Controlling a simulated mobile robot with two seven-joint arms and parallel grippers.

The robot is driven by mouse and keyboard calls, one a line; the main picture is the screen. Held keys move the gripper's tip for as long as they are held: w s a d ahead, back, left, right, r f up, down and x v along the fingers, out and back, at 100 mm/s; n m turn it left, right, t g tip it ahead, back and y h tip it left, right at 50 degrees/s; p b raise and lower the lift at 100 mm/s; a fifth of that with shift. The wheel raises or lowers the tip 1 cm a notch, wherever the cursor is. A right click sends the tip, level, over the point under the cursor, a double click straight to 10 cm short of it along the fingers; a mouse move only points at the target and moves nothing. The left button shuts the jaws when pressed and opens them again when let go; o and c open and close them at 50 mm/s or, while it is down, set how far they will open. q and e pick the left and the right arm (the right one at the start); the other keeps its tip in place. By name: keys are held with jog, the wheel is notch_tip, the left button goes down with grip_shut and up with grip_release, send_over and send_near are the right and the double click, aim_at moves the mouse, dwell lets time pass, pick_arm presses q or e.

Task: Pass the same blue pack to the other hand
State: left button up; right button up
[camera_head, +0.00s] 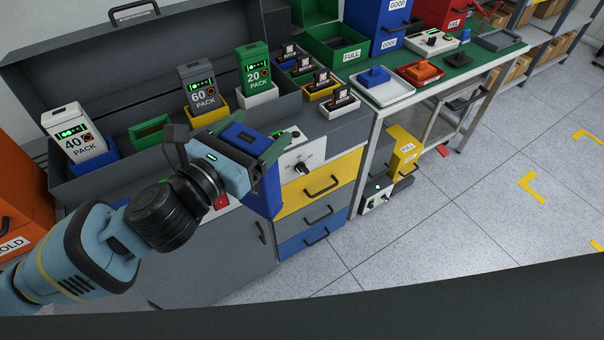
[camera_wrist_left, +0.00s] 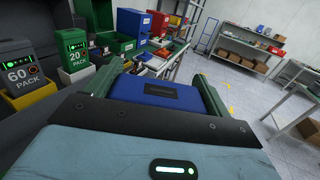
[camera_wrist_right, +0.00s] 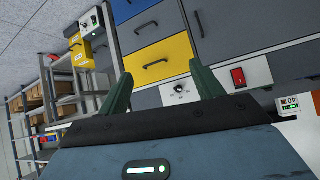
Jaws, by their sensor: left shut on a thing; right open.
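The blue pack (camera_head: 264,192) is held in the air by my left gripper (camera_head: 250,142), in front of the grey workbench. In the left wrist view the pack's blue face (camera_wrist_left: 165,93), with a dark strip, sits between the two green fingers of my left gripper (camera_wrist_left: 160,85). The lower part of the pack is hidden in that view. My right gripper (camera_wrist_right: 163,88) shows only in the right wrist view. Its fingers are apart with nothing between them, and it faces the cabinet drawers. The pack does not show in the right wrist view.
Packs marked 40 (camera_head: 78,138), 60 (camera_head: 200,88) and 20 (camera_head: 254,70) stand in coloured holders on the bench. An empty green holder (camera_head: 151,131) is between them. Cabinet drawers (camera_head: 318,190) are just behind the held pack. The floor at right is mostly clear.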

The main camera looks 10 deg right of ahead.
pick_arm(q)
jog(key=shift+r, duration=0.15)
pick_arm(e)
jog(key=w+a+r+n+t+y, duration=0.15)
jog(key=w+a+r, duration=0.25)
jog(key=w+r, duration=0.6)
jog(key=n+g+y, duration=0.2)
jog(key=n+y, duration=0.4)
send_near(274, 184)
jog(key=x, duration=1.2)
jog(key=shift+w+a, duration=0.15)
jog(key=shift+a, duration=0.05)
jog(key=shift+c, duration=0.3)
